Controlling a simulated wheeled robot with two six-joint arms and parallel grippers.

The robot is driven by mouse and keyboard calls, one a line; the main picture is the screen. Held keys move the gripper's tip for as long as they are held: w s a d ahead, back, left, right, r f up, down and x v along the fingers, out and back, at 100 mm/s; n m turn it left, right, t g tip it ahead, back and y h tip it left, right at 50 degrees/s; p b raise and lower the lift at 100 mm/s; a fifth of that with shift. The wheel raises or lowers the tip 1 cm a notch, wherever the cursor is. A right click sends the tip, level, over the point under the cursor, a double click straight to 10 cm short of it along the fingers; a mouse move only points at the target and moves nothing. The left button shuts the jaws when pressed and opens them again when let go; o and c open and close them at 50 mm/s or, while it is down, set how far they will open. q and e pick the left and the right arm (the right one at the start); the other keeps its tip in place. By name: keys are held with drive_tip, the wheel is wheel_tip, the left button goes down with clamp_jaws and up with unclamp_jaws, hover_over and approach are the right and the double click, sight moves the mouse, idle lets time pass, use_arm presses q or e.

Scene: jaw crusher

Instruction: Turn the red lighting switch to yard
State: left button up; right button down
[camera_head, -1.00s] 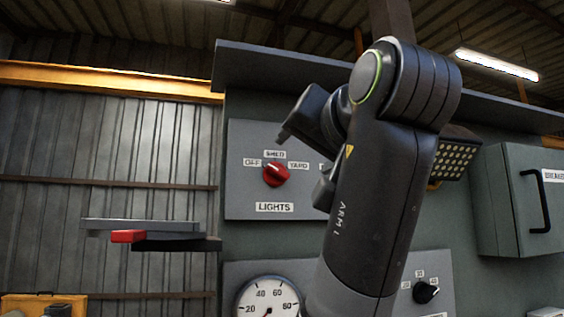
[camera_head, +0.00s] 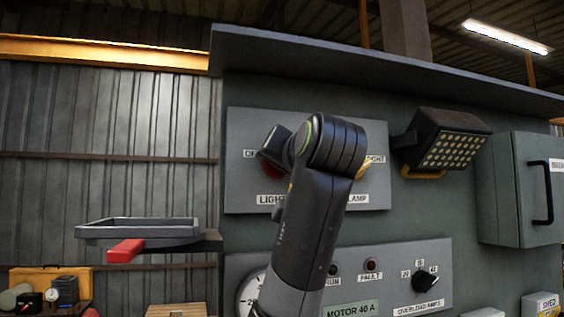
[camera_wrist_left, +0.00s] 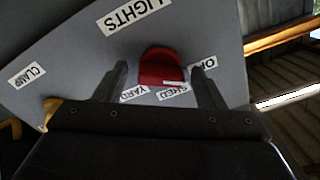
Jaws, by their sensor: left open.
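The red lighting switch (camera_head: 272,171) is on a grey panel marked LIGHTS, mostly hidden behind my left gripper (camera_head: 273,147) in the head view. In the left wrist view the red switch (camera_wrist_left: 160,66) shows between the two fingers of my left gripper (camera_wrist_left: 160,80). The fingers are open, one on each side of the knob, with gaps showing. The labels OFF, SHED and YARD (camera_wrist_left: 134,93) show around the knob, partly covered by the fingers. A pale mark on the knob is on the side near SHED; its exact setting is unclear. My right gripper is not in view.
A floodlight (camera_head: 445,140) sticks out right of the panel, beside a grey cabinet (camera_head: 505,190). A yellow part (camera_head: 363,169) shows behind my left arm. Below are an overload dial (camera_head: 426,279) and a gauge (camera_head: 247,295). A tray (camera_head: 138,229) with a red handle is at left.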

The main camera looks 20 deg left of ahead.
use_arm(q)
drive_tip(key=c, duration=1)
drive_tip(key=shift+m+b, duration=6.6)
drive_tip(key=shift+m, duration=5.3)
